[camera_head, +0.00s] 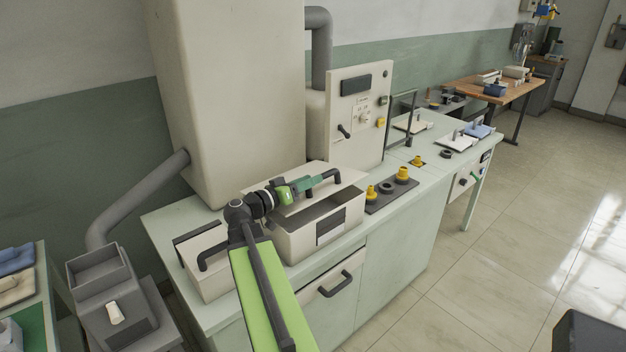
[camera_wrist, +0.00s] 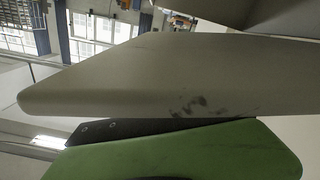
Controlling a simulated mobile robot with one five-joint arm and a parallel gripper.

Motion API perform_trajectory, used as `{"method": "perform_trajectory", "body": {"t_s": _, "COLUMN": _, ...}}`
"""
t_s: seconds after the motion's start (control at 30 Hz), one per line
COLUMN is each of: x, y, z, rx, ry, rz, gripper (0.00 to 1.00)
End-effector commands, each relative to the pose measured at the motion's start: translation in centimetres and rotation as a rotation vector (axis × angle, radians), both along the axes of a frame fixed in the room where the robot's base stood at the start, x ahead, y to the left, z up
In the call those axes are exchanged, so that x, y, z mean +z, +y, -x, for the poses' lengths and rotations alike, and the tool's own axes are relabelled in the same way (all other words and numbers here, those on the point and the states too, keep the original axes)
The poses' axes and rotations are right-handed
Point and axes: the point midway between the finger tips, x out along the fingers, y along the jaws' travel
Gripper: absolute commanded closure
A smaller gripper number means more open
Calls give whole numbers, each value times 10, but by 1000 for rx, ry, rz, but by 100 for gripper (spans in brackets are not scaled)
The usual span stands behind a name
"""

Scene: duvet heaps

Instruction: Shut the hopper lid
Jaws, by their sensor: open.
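A cream box (camera_head: 318,235) on the counter, which I take for the hopper, has a dark gap below its lid. The lid (camera_head: 318,170) stands raised, with a black handle (camera_head: 335,175) near its right end. My gripper (camera_head: 314,183) is open, stretched over the lid close to this handle. I cannot tell whether it touches the lid. In the wrist view, one green finger (camera_wrist: 190,155) lies along the bottom. A smudged cream slab (camera_wrist: 150,75), likely the lid, runs just above it. The other finger is not clear there.
A lower cream box (camera_head: 208,270) with a black handle stands to the left. A tall cream cabinet (camera_head: 235,90) rises behind. A plate with yellow knobs (camera_head: 402,174) lies to the right. A grey open-topped unit (camera_head: 100,275) stands at far left.

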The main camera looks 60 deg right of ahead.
Motion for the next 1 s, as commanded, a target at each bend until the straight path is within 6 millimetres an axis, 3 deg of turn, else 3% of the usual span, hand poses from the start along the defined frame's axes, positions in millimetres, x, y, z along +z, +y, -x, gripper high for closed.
{"method": "perform_trajectory", "body": {"t_s": 0.3, "x": 0, "y": 88, "z": -24, "rx": 5, "ry": 0, "rz": 0, "gripper": 59}}
{"method": "perform_trajectory", "body": {"t_s": 0.5, "x": 0, "y": 130, "z": -36, "rx": 3, "ry": 0, "rz": 0, "gripper": 59}}
{"method": "perform_trajectory", "body": {"t_s": 0.7, "x": 0, "y": 147, "z": -40, "rx": 1, "ry": 0, "rz": 0, "gripper": 59}}
{"method": "perform_trajectory", "body": {"t_s": 0.93, "x": 0, "y": 148, "z": -41, "rx": 1, "ry": 0, "rz": 0, "gripper": 59}}
{"method": "perform_trajectory", "body": {"t_s": 1.0, "x": 0, "y": 148, "z": -41, "rx": 1, "ry": 0, "rz": 0, "gripper": 66}}
